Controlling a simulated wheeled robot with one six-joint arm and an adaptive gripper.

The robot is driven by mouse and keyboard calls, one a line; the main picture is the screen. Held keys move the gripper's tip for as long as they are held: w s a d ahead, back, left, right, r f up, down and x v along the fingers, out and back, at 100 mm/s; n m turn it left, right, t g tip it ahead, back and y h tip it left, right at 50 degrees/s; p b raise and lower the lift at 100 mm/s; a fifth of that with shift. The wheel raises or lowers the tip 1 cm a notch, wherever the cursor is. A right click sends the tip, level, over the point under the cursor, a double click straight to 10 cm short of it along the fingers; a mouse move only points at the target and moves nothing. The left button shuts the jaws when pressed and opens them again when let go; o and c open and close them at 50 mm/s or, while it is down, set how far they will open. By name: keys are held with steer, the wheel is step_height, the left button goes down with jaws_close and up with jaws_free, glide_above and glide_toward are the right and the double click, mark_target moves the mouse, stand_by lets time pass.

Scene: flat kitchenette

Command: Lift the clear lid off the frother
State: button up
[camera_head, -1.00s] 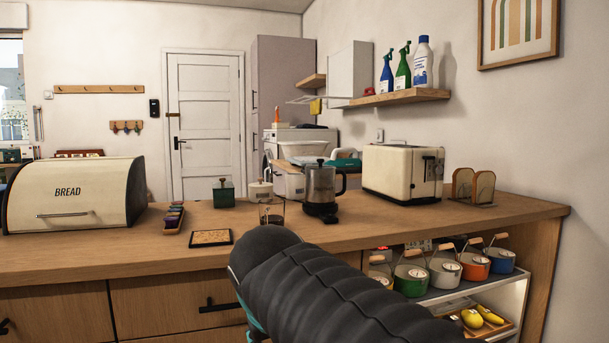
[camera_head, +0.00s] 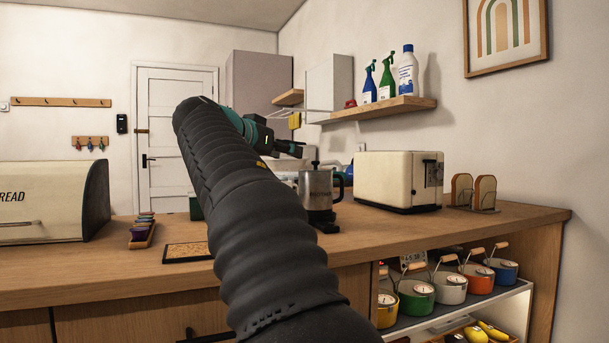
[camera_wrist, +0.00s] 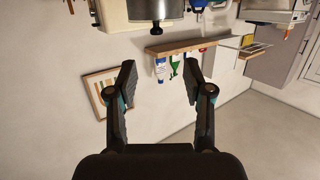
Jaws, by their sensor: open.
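The frother (camera_head: 317,188) stands upright on the counter, with a steel-looking body, black handle and black base. Its lid (camera_head: 315,166) is on top with a dark knob; how clear the lid is cannot be made out. In the wrist view, which is upside down, the frother's body (camera_wrist: 156,9) and the knob (camera_wrist: 157,26) show at the top edge. My gripper (camera_head: 290,148) is above and a little left of the frother in the head view. Its two fingers (camera_wrist: 159,74) are spread and empty, apart from the knob.
A cream toaster (camera_head: 399,181) stands right of the frother, with a toast rack (camera_head: 474,192) beyond it. A wall shelf (camera_head: 385,108) holds spray bottles above. A bread box (camera_head: 55,200) is at left. My arm hides part of the counter (camera_head: 400,222).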

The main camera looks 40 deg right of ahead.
mark_target(316, 167)
steer(key=shift+s+p+x, duration=0.15)
steer(key=shift+p+x, duration=0.15)
steer(key=shift+x, duration=2.95)
steer(key=shift+s+p+x, duration=0.15)
steer(key=shift+p+x, duration=0.15)
steer(key=shift+x, duration=2.95)
jaws_close()
